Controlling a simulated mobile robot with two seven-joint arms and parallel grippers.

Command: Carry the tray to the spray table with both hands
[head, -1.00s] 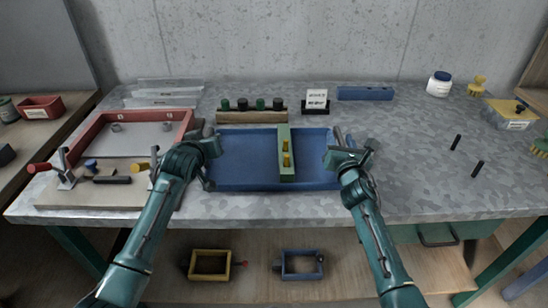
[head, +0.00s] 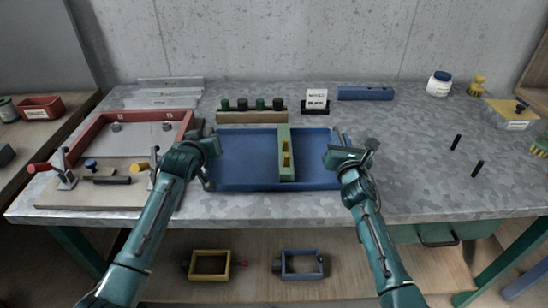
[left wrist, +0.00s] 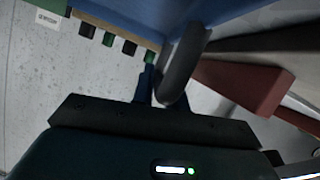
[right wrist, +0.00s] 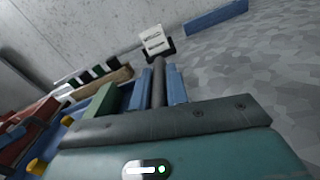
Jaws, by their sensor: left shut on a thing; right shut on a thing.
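The blue tray (head: 240,160) lies at the middle of the grey worktable, near its front edge. A green holder (head: 285,165) with yellow pieces in it stands inside the tray, right of its middle. My left gripper (head: 208,148) is at the tray's left end, shut on its handle; the dark rounded handle (left wrist: 182,65) shows between the fingers in the left wrist view. My right gripper (head: 338,153) is at the right end, shut on the other handle; this dark bar (right wrist: 158,85) shows between the fingers in the right wrist view. I cannot tell whether the tray touches the tabletop.
A red-framed fixture (head: 95,125) with clamps stands close on the left. A rack with dark and green caps (head: 251,116), a small sign (head: 317,97) and a blue bar (head: 365,93) are behind the tray. The tabletop between is clear.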

